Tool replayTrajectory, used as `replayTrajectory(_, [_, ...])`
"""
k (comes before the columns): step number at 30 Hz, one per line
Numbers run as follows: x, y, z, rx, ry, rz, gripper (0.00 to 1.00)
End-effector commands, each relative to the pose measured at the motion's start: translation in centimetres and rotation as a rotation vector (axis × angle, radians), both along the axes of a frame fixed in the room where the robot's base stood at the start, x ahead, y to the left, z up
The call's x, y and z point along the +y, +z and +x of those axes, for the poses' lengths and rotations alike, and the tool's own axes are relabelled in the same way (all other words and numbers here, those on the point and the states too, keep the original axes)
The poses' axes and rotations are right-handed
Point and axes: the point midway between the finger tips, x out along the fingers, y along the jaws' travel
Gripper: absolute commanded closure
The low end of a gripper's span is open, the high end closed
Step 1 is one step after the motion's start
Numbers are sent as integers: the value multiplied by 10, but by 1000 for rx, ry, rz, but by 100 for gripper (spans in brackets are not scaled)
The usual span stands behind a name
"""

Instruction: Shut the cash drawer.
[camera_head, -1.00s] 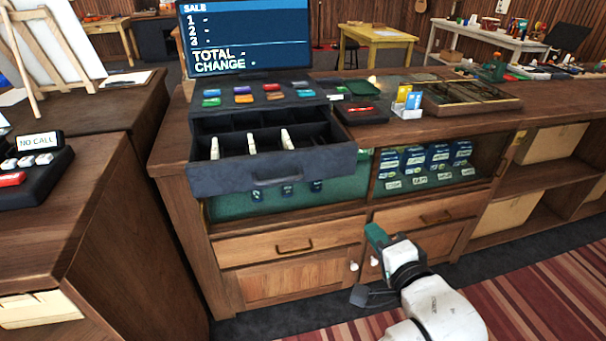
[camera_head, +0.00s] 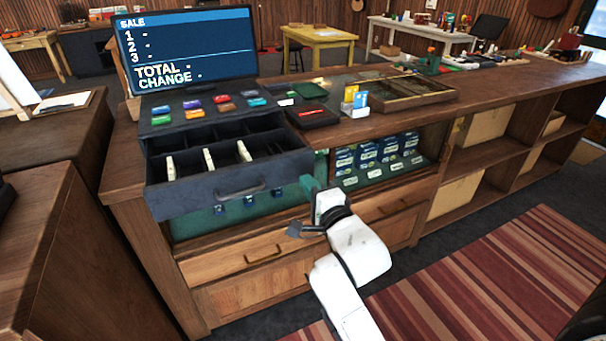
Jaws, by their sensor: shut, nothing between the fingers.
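The dark grey cash drawer (camera_head: 200,196) is pulled out from under the register keys on the wooden counter. It has a handle (camera_head: 240,193) on its front, and pale banknotes (camera_head: 209,160) stand in its compartments. The register screen (camera_head: 188,50) shows a sale with no amounts. My gripper (camera_head: 299,229) is shut and empty. In the picture it is below and to the right of the drawer front, before the lower wooden drawers. It appears apart from the cash drawer; the exact depth gap is hard to tell.
The wooden counter (camera_head: 480,84) runs to the right with open shelves below. A card reader (camera_head: 311,115), a card holder (camera_head: 354,105) and a sectioned tray (camera_head: 402,92) stand on it. A dark wooden cabinet (camera_head: 75,225) is close at the left. Striped rug covers the floor at right.

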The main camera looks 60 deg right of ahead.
Motion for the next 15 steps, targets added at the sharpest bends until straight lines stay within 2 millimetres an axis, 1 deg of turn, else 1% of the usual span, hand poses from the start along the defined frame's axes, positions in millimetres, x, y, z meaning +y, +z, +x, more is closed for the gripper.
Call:
replayTrajectory(1, [-5, 2, 7, 0, 0, 0, 100])
replayTrajectory(3, [-10, 2, 14, 0, 0, 0, 100])
replayTrajectory(6, [-15, 1, 22, 1, 0, -1, 100])
replayTrajectory(9, [-17, 0, 25, 1, 0, 0, 100])
replayTrajectory(15, [-18, 0, 27, 1, 0, 0, 100])
